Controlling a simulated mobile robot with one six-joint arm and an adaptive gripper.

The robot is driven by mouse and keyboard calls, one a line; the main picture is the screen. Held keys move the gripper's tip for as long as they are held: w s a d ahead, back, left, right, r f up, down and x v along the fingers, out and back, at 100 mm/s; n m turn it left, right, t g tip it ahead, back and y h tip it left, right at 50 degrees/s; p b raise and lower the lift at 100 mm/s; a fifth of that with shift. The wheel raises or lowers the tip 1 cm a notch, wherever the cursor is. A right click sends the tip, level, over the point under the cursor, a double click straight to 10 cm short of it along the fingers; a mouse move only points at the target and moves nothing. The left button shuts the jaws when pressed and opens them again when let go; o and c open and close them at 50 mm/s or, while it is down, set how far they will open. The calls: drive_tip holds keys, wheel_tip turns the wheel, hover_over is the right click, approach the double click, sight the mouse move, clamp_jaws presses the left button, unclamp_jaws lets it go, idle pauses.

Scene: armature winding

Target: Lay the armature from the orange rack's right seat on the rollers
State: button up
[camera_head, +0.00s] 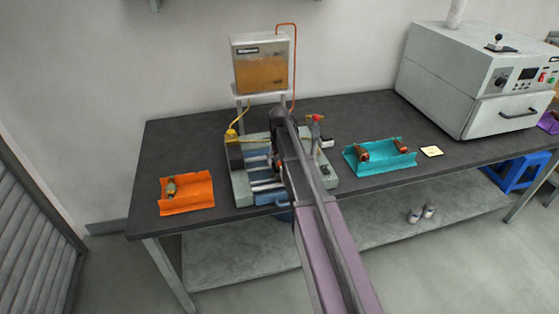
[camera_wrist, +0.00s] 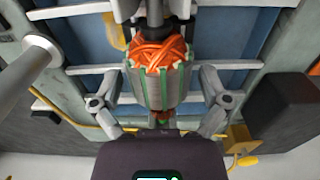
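The armature (camera_wrist: 155,88), with a grey, green-striped core and orange windings, shows in the wrist view above the blue bed of the winding machine (camera_head: 240,185). Its shaft runs up the picture between grey metal parts, and I cannot tell whether it bears on the rollers. My gripper (camera_wrist: 160,82) has a finger on each side of the core, with a narrow gap visible on both sides, so it looks open. In the head view my arm hides gripper and armature. The orange rack (camera_head: 200,202) holds one armature (camera_head: 171,187) on its left; its right seat is empty.
A teal rack (camera_head: 380,166) with copper-coloured parts lies right of the machine, beside a yellow note (camera_head: 432,151). A white oven (camera_head: 475,85) stands at the bench's right. An orange-filled tank (camera_head: 262,70) rises behind the machine. The dark bench (camera_head: 175,140) is clear behind the orange rack.

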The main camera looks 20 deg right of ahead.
drive_tip(key=shift+r, duration=0.2)
idle(0.5)
wheel_tip(320, 180, up, 10)
drive_tip(key=p, duration=1)
drive_tip(key=s+a+f+b, duration=0.3)
drive_tip(key=s+a, duration=0.1)
drive_tip(key=a, duration=0.5)
drive_tip(key=s+a+f+b, duration=0.3)
drive_tip(key=s+a, duration=0.2)
drive_tip(key=a, duration=0.4)
drive_tip(key=s+a+f+b, duration=0.3)
drive_tip(key=s+a, duration=0.2)
drive_tip(key=a, duration=0.4)
drive_tip(key=shift+f, duration=0.2)
drive_tip(key=s+d, duration=0.5)
drive_tip(key=d, duration=0.4)
drive_tip(key=s+d, duration=0.6)
drive_tip(key=d, duration=0.3)
drive_tip(key=shift+s+d, duration=0.15)
drive_tip(key=shift+d, duration=0.05)
idle(0.9)
